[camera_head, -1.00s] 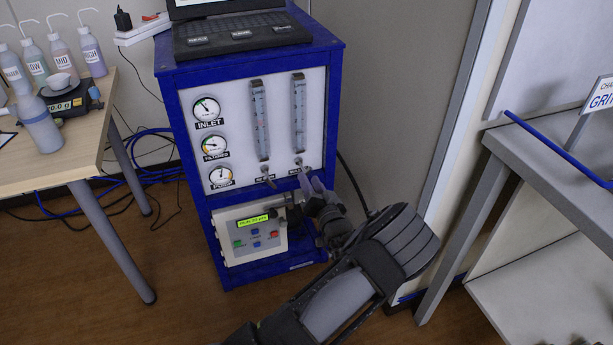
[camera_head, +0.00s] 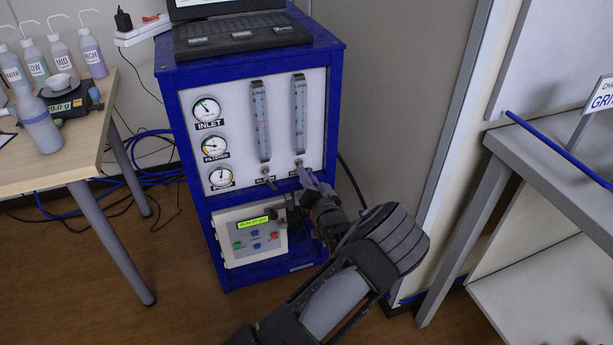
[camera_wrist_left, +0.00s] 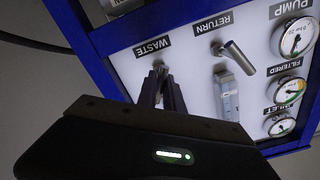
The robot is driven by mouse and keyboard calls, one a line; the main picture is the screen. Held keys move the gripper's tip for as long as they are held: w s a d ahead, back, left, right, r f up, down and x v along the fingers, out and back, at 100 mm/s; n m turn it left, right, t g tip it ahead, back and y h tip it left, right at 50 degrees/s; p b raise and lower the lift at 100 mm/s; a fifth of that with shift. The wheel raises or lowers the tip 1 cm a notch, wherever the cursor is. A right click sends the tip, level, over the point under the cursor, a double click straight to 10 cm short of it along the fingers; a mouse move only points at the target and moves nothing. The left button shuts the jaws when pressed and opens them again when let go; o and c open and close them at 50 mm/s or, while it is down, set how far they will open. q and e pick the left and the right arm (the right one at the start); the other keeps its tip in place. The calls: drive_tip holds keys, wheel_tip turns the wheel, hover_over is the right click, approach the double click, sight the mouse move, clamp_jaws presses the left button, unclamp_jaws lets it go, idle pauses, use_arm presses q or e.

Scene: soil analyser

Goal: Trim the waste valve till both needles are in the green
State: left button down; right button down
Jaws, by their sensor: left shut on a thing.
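The waste valve (camera_wrist_left: 158,65) is under the WASTE label in the left wrist view, mostly hidden by my fingers. My left gripper (camera_wrist_left: 160,77) is shut on it; in the head view the gripper (camera_head: 304,174) meets the panel below the right flow tube (camera_head: 299,115). The inlet gauge (camera_head: 206,109), filtered gauge (camera_head: 214,146) and pump gauge (camera_head: 221,177) are at the panel's left. Their needles are too small to read surely against the coloured bands. My right gripper is out of view.
The return valve (camera_wrist_left: 233,55), a metal lever, sits beside the waste valve. A control box (camera_head: 249,235) with a lit display is below the panel. A laptop (camera_head: 240,35) rests on the blue frame. A bench (camera_head: 68,165) is left, a grey table (camera_head: 548,172) right.

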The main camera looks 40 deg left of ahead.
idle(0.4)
use_arm(q)
drive_tip(key=shift+f+n+b, duration=0.15)
drive_tip(key=shift+n+b, duration=0.15)
drive_tip(key=shift+b, duration=0.05)
drive_tip(key=n+b, duration=0.2)
drive_tip(key=n, duration=0.2)
drive_tip(key=shift+b, duration=0.4)
drive_tip(key=shift+n, duration=0.5)
drive_tip(key=c, duration=1.5)
unclamp_jaws()
drive_tip(key=p+v, duration=0.1)
drive_tip(key=v, duration=0.6)
drive_tip(key=shift+s+d, duration=0.2)
drive_tip(key=shift+d, duration=0.2)
